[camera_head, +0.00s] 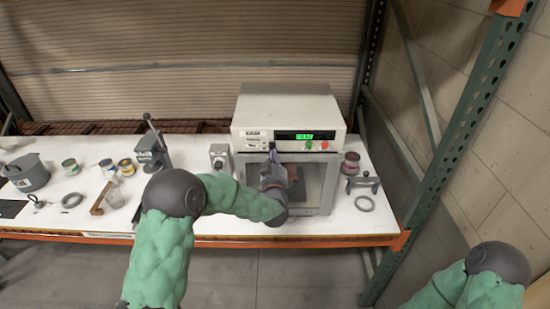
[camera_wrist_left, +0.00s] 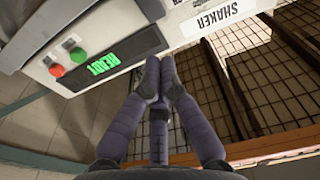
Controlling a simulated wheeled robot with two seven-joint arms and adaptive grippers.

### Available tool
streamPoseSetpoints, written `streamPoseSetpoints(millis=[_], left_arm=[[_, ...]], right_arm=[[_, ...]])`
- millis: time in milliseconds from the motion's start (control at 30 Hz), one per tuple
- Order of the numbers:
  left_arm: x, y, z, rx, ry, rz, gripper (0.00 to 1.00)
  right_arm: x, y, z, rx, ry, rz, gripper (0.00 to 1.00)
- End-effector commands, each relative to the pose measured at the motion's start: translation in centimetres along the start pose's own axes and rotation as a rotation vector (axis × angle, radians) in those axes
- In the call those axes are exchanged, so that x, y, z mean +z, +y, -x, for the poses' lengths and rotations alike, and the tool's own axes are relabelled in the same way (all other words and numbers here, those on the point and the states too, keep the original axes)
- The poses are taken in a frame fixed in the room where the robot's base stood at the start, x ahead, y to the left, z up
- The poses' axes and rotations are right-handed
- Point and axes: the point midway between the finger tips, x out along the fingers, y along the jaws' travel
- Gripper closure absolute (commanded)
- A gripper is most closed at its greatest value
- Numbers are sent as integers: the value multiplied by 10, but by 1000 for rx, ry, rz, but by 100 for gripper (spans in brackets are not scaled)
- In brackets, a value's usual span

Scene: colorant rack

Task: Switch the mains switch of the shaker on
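The shaker (camera_head: 290,105) is a pale box-shaped machine with a glass-fronted chamber below its control panel. A red button (camera_head: 308,144) and a green button (camera_head: 324,144) sit at the panel's right. A black part (camera_wrist_left: 152,8), possibly the mains switch, shows at the top edge of the left wrist view; its position cannot be told. My left gripper (camera_head: 272,146) has its fingers together and empty, close before the panel left of the display. Contact cannot be told. My right gripper is out of view.
The white bench top (camera_head: 240,222) holds a grey pot (camera_head: 27,174), several small cans, and a lever press (camera_head: 152,152) to the left. A green rack post (camera_head: 455,140) stands at the right.

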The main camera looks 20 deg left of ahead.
Motion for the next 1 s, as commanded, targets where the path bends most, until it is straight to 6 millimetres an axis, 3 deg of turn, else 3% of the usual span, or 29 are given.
streamPoseSetpoints(millis=[500,1000], left_arm=[[-16,0,69,0,-1,1,100],[-18,0,78,-1,-2,0,100]], right_arm=[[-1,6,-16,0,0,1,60],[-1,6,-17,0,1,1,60]])
